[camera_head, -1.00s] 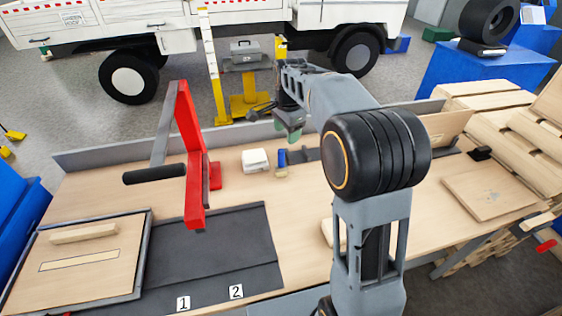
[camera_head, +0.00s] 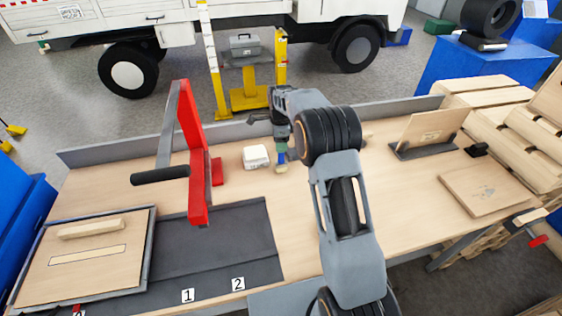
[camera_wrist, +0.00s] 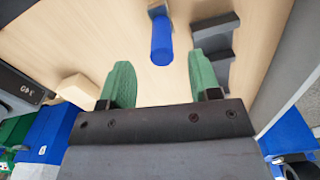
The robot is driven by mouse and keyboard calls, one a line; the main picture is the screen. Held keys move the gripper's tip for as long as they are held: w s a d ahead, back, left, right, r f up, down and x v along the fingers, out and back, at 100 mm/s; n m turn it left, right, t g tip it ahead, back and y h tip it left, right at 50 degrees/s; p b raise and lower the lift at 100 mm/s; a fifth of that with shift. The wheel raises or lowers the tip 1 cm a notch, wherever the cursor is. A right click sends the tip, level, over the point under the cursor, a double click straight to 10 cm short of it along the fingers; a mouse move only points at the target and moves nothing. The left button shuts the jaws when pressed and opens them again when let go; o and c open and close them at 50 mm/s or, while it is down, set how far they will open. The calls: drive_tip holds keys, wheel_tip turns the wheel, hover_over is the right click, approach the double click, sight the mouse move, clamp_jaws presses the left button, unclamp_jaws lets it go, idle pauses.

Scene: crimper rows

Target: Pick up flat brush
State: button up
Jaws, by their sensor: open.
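The flat brush (camera_head: 281,157) has a blue handle and a pale tan head and is on the wooden bench top.
A red lever press (camera_head: 195,155) with a black handle stands left of the brush. A white block (camera_head: 256,156) is close by on the left. A dark grey stepped piece (camera_wrist: 212,50) sits right of the handle in the wrist view. Bench room to the right is mostly clear.

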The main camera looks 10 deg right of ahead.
sight(281, 160)
drive_tip(key=shift+f+p, duration=0.95)
drive_tip(key=shift+f, duration=1.85)
drive_tip(key=shift+w, duration=0.1)
drive_tip(key=c, duration=1)
